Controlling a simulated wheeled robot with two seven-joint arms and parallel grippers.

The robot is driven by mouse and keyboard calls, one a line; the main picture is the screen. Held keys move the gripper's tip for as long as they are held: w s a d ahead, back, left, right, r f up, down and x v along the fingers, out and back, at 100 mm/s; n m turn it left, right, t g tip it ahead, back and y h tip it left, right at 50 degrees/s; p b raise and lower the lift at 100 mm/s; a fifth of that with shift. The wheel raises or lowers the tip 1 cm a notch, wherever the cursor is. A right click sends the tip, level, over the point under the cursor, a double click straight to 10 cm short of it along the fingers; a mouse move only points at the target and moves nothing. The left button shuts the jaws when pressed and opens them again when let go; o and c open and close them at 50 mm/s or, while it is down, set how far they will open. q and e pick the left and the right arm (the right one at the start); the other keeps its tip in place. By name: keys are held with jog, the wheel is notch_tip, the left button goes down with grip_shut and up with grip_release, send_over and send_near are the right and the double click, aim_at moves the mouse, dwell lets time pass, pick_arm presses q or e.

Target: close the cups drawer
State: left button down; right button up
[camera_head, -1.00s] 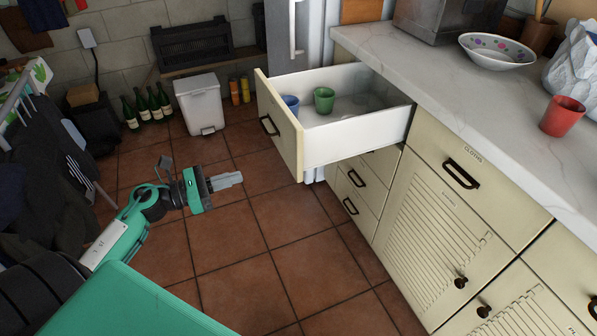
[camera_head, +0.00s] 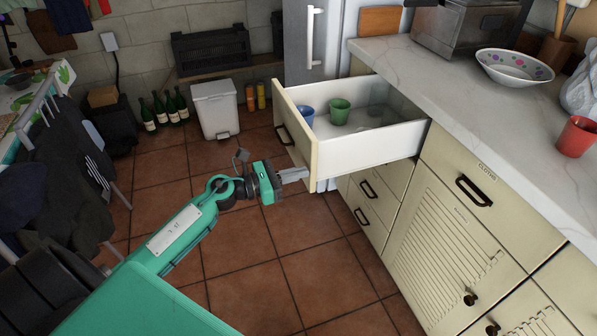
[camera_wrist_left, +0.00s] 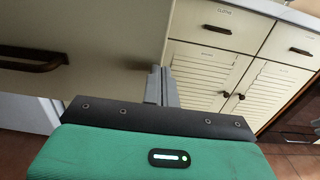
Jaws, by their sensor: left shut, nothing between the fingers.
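The cups drawer (camera_head: 365,148) is pulled well out of the cream counter unit. A blue cup (camera_head: 306,115), a green cup (camera_head: 340,111) and clear glassware are inside. Its cream front (camera_head: 297,128) carries a dark handle (camera_head: 284,135); front and handle also show in the left wrist view, the front (camera_wrist_left: 110,25) at upper left and the handle (camera_wrist_left: 35,62). My left gripper (camera_head: 306,173) is shut and empty, its fingertips by the lower right part of the drawer front. I cannot tell whether they touch it. The fingers (camera_wrist_left: 160,87) show in the left wrist view. My right gripper is not in view.
The marble counter (camera_head: 470,110) holds a bowl (camera_head: 514,69) and a red cup (camera_head: 576,137). Closed drawers and louvred doors lie below. A white bin (camera_head: 216,110) and bottles (camera_head: 165,108) stand at the back. A rack with dark clothes (camera_head: 75,165) is at left. The middle floor is clear.

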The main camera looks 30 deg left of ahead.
aim_at(402, 147)
pick_arm(q)
jog(key=shift+w+d, duration=0.15)
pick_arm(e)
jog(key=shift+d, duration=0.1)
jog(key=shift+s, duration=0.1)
